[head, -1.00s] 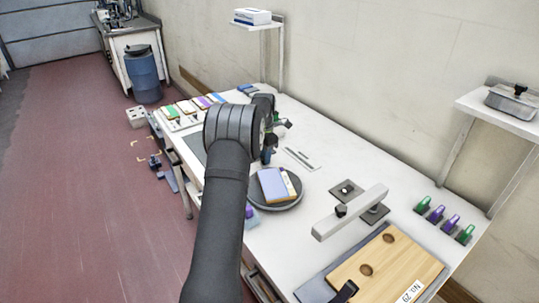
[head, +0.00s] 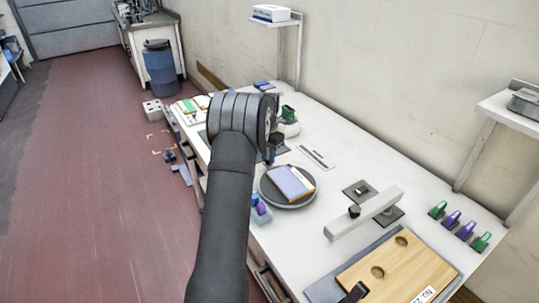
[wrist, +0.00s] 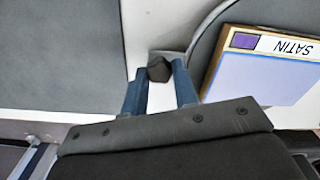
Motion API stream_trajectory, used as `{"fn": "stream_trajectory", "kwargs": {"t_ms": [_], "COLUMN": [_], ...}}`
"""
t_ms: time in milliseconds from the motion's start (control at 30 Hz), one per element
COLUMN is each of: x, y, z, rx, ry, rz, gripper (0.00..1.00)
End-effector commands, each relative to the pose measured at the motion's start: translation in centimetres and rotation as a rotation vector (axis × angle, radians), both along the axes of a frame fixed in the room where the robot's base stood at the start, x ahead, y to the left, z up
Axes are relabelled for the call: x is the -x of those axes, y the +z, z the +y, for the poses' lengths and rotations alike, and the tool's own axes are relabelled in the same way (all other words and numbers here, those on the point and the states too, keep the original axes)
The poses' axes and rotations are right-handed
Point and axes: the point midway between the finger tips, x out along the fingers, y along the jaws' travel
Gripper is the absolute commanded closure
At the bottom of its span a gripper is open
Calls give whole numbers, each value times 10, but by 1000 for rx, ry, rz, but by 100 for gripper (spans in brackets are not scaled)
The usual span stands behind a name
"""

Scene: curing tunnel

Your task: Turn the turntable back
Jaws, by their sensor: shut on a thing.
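The turntable (head: 274,198) is a round dark grey disc on the white bench in the head view. A flat lavender panel (head: 290,183) with a tan edge and a white label strip lies on it. In the wrist view the turntable's grey edge (wrist: 203,48) shows at right, under the panel (wrist: 265,75), whose label reads SATIN. My gripper (wrist: 161,74) has its two blue fingers shut on a small dark knob (wrist: 158,68) beside the disc. How the knob joins the turntable is hidden. In the head view my arm mostly covers the gripper (head: 268,156).
A grey clamp bar (head: 365,212) and a wooden board with holes (head: 395,268) stand at the front right. Several green and purple clips (head: 453,220) line the right edge. A wall shelf (head: 515,112) overhangs at right.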

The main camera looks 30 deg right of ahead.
Motion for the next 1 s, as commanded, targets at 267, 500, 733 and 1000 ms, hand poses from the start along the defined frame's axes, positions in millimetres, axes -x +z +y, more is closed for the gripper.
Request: {"fn": "stream_trajectory", "kwargs": {"t_ms": [267, 500, 733, 1000], "x": [-1, -1, 0, 0], "y": [0, 0, 0, 9], "z": [3, 3, 2, 2], "rx": [-1, -3, -2, -1], "ry": [12, 13, 11, 10], "rz": [0, 1, 2, 0], "gripper": [100, 70, 52, 52]}}
